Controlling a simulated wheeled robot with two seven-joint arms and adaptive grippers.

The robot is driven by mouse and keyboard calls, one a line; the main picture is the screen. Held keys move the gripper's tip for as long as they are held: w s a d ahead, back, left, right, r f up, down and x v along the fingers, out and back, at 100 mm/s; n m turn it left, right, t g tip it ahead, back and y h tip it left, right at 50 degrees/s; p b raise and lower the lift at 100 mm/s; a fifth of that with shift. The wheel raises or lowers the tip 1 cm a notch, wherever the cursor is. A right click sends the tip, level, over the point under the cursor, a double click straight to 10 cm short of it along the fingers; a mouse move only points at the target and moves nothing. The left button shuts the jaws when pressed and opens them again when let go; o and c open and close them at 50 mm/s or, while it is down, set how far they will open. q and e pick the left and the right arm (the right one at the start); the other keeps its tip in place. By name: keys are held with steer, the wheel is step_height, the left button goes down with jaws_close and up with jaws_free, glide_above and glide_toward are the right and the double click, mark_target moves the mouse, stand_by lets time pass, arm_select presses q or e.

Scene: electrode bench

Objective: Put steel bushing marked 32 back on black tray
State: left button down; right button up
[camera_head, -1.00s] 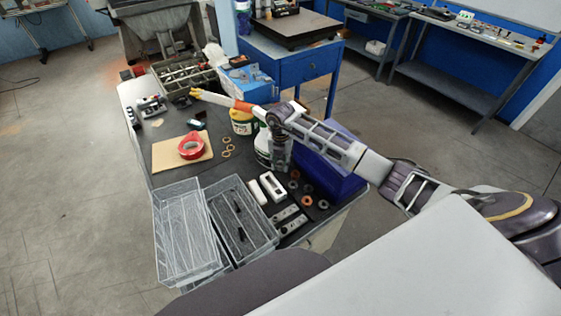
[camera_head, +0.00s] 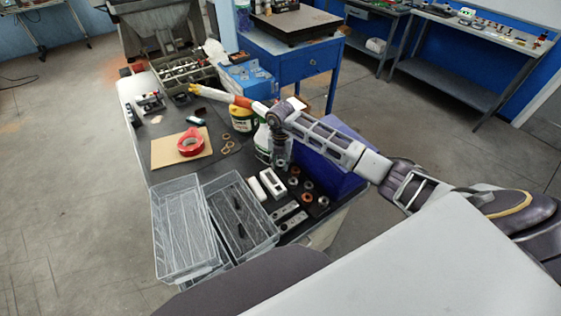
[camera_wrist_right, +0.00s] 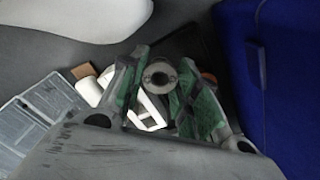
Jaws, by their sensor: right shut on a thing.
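My right gripper (camera_head: 279,161) points down over the right part of the dark bench, beside the white bottle. In the right wrist view its green-padded fingers (camera_wrist_right: 158,90) are closed around a grey steel bushing (camera_wrist_right: 159,76), whose round end and central hole show. The number on it is not readable. My left gripper is not in view.
Clear bins (camera_head: 183,232) stand at the front left. White blocks (camera_head: 272,183) and grey metal bars (camera_head: 290,216) lie near the gripper. A blue bin (camera_head: 325,172) stands close on the right. Red tape (camera_head: 190,143) lies on a brown board.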

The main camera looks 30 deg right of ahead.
steer(key=shift+f, duration=0.4)
arm_select(q)
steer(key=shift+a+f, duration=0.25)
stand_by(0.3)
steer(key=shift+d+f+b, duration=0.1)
steer(key=shift+b, duration=0.25)
arm_select(e)
steer(key=shift+f, duration=0.15)
steer(key=o, duration=1.1)
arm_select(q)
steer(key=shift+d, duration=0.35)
arm_select(e)
steer(key=shift+r, duration=6.05)
